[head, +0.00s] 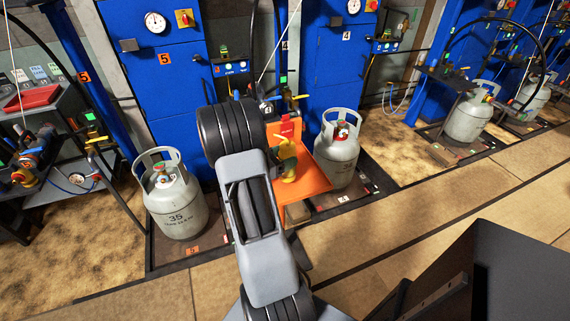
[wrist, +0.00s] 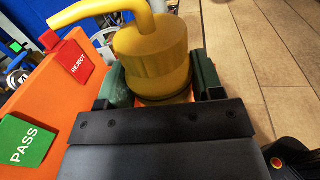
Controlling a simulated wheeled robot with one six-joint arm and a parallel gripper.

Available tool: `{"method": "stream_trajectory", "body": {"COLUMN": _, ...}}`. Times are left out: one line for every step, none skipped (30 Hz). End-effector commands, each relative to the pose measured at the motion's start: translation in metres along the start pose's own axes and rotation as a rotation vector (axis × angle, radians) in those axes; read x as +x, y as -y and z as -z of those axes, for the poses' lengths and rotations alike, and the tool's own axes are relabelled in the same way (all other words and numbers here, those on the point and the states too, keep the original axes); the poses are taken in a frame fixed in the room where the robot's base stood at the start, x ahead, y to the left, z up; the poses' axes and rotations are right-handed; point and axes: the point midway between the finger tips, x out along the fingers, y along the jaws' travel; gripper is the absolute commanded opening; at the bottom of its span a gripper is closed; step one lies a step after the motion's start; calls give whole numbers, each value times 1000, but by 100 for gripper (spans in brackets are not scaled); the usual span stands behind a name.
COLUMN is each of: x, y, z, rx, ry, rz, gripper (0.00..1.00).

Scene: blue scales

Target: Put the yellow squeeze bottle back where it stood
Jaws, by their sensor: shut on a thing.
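The yellow squeeze bottle (wrist: 150,52) fills the upper middle of the wrist view, its bent spout pointing left. My gripper (wrist: 158,84) is shut on it, with a green finger on each side of its body. In the head view the bottle (head: 288,168) shows beside my arm, over the orange tabletop (head: 311,181). It looks roughly upright. I cannot tell whether its base touches the tabletop. My fingers are mostly hidden behind my arm in the head view.
Grey gas cylinders flank the table, one left (head: 176,205) and one right (head: 336,150). Blue scale cabinets (head: 180,90) stand behind. Tiled floor (head: 420,215) is open in front.

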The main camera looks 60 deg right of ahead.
Motion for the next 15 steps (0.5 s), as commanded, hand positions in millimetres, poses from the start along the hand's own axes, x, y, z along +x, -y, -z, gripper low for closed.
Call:
{"method": "stream_trajectory", "body": {"x": -1, "y": 0, "z": 9, "rx": -5, "ry": 0, "rz": -1, "gripper": 23}}
{"method": "stream_trajectory", "body": {"x": -1, "y": 0, "z": 14, "rx": -5, "ry": 0, "rz": -1, "gripper": 23}}
{"method": "stream_trajectory", "body": {"x": -1, "y": 0, "z": 18, "rx": -4, "ry": 0, "rz": -1, "gripper": 23}}
{"method": "stream_trajectory", "body": {"x": -1, "y": 0, "z": 21, "rx": -4, "ry": 0, "rz": -1, "gripper": 23}}
{"method": "stream_trajectory", "body": {"x": -1, "y": 0, "z": 24, "rx": -4, "ry": 0, "rz": -1, "gripper": 23}}
{"method": "stream_trajectory", "body": {"x": -1, "y": 0, "z": 26, "rx": -3, "ry": 1, "rz": -1, "gripper": 23}}
{"method": "stream_trajectory", "body": {"x": -1, "y": 0, "z": 27, "rx": -2, "ry": 1, "rz": -1, "gripper": 23}}
{"method": "stream_trajectory", "body": {"x": -1, "y": 0, "z": 28, "rx": -1, "ry": 1, "rz": -1, "gripper": 23}}
{"method": "stream_trajectory", "body": {"x": -1, "y": 0, "z": 28, "rx": 0, "ry": 1, "rz": -1, "gripper": 23}}
{"method": "stream_trajectory", "body": {"x": -1, "y": 0, "z": 28, "rx": 0, "ry": 1, "rz": -1, "gripper": 23}}
{"method": "stream_trajectory", "body": {"x": -1, "y": 0, "z": 28, "rx": 0, "ry": 1, "rz": -1, "gripper": 23}}
{"method": "stream_trajectory", "body": {"x": -1, "y": 0, "z": 28, "rx": 0, "ry": 1, "rz": -1, "gripper": 23}}
{"method": "stream_trajectory", "body": {"x": -1, "y": 0, "z": 28, "rx": 0, "ry": 1, "rz": -1, "gripper": 23}}
{"method": "stream_trajectory", "body": {"x": -1, "y": 0, "z": 28, "rx": 0, "ry": 1, "rz": -1, "gripper": 23}}
{"method": "stream_trajectory", "body": {"x": -1, "y": 0, "z": 28, "rx": 0, "ry": 1, "rz": -1, "gripper": 23}}
